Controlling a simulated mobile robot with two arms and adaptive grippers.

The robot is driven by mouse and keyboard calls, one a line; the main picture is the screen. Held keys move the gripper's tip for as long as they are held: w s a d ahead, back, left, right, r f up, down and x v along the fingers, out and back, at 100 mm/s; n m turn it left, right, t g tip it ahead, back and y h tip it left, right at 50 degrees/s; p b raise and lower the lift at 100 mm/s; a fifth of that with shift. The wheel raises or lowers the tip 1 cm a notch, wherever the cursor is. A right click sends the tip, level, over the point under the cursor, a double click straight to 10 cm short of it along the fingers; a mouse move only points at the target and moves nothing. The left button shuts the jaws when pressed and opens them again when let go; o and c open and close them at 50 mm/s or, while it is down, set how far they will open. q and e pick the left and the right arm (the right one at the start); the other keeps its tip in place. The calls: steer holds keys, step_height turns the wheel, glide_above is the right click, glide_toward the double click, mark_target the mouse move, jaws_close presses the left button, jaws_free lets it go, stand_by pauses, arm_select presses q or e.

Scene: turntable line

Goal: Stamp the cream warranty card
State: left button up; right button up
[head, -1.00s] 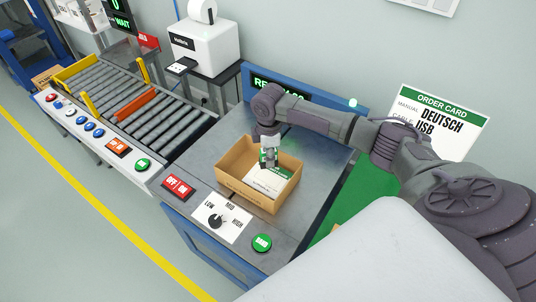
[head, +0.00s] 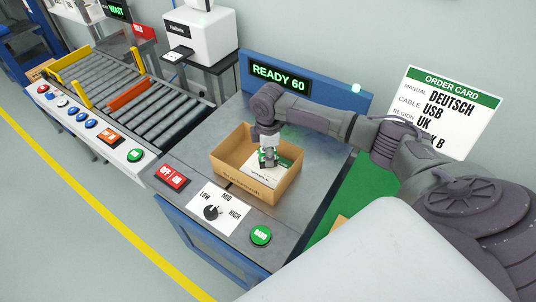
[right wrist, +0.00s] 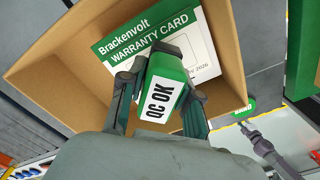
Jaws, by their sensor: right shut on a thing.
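My right gripper (head: 268,160) reaches down into an open cardboard box (head: 247,184). It is shut on a green stamp (right wrist: 165,97) labelled QC OK. The warranty card (right wrist: 150,38), pale with a green band and "Brackenvolt WARRANTY CARD" print, lies inside the box. The stamp is over the lower part of the card in the right wrist view and hides some of it. I cannot tell whether the stamp's face touches the card.
The box stands on a grey metal table with an OFF/ON switch (head: 172,177), a LOW/MID/HIGH dial (head: 211,212) and a green button (head: 260,235). A display (head: 279,77) reads READY 60. A roller conveyor (head: 150,95) is left, an order card (head: 440,110) right.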

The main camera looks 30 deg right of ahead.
steer(key=shift+f, duration=0.45)
stand_by(1.0)
steer(key=shift+s+f, duration=0.1)
steer(key=shift+f, duration=0.05)
stand_by(2.0)
step_height(320, 180, up, 7)
steer(key=p, duration=0.8)
